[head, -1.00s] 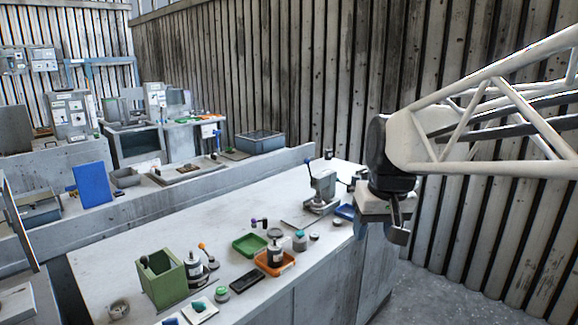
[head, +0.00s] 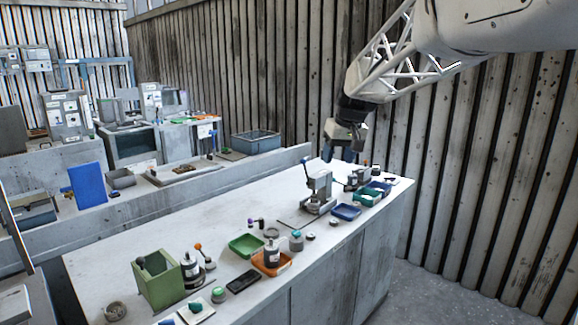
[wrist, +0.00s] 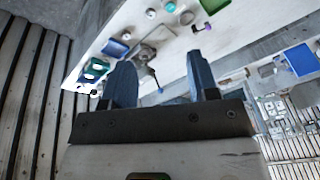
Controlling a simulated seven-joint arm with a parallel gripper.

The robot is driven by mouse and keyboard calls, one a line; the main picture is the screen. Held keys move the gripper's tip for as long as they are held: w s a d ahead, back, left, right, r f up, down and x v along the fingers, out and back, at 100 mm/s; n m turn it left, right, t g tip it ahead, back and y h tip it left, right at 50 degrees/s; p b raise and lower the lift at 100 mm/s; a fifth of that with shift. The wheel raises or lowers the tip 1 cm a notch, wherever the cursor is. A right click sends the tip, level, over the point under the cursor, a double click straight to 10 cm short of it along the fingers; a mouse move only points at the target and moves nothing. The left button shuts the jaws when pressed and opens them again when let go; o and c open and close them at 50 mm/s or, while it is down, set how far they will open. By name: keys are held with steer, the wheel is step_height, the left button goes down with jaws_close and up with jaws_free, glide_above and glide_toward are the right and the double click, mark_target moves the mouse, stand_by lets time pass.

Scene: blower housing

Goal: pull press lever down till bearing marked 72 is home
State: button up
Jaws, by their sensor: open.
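The grey press (head: 320,188) stands toward the far end of the bench. Its lever (head: 307,163) has a blue tip and points up and to the left. My gripper (head: 342,152) is above and behind the press, apart from the lever. In the wrist view its two blue fingers (wrist: 160,72) are spread with nothing between them touching. The press (wrist: 144,54) and the lever (wrist: 153,79) show past and between the fingers, farther off. No marking 72 is legible, and I cannot make out a bearing in the press.
A blue tray (head: 346,212) and a teal tray (head: 366,198) lie right of the press. A green tray (head: 247,244), an orange tray (head: 271,264) and a green box (head: 160,277) stand nearer. The middle of the bench (head: 200,225) is clear. A ribbed wall rises behind.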

steer(key=w+a+f+n+y, duration=0.1)
steer(key=w+a+f+n, duration=0.1)
steer(key=w, duration=2.1)
steer(key=n+y, duration=0.1)
steer(key=n, duration=0.1)
glide_above(304, 159)
steer(key=s+d, duration=0.2)
steer(key=f, duration=0.9)
steer(key=shift+w, duration=0.25)
steer(key=shift+w+a+f, duration=0.1)
steer(key=shift+w+f, duration=0.3)
steer(key=shift+w, duration=0.15)
steer(key=shift+x, duration=3.85)
steer(key=shift+a, duration=0.15)
jaws_close()
